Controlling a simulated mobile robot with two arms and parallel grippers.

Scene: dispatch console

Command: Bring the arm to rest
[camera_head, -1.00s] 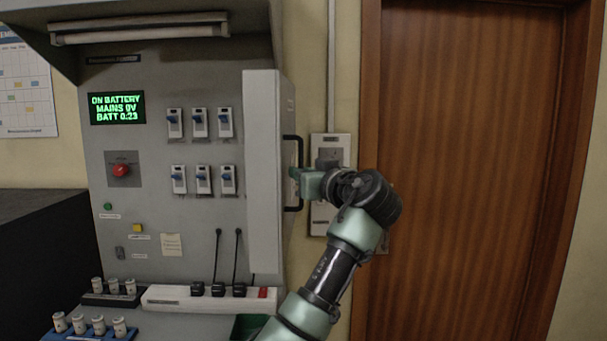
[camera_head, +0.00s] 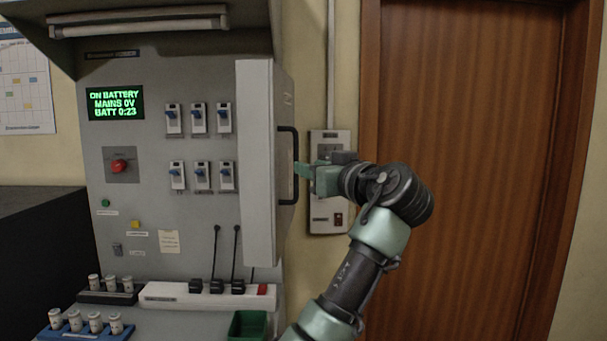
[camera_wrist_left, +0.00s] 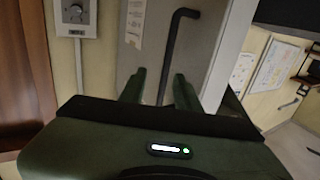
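My left gripper (camera_head: 303,172) is at the black bar handle (camera_head: 294,140) of the open grey cabinet door (camera_head: 256,160) in the head view. In the left wrist view its two green fingers (camera_wrist_left: 158,84) are apart, with the handle (camera_wrist_left: 172,50) showing in the gap between them. No grip on the handle is visible; I cannot tell whether the fingertips still reach around it. My left arm is bent, its forearm rising from the bottom of the head view. My right gripper is in neither view.
A wall switch plate (camera_head: 328,215) is just behind the gripper, and a wooden door (camera_head: 465,170) stands to the right. The console panel (camera_head: 150,210) has switches and a lit display (camera_head: 116,103). A green bin (camera_head: 248,325) and a power strip (camera_head: 205,297) lie below.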

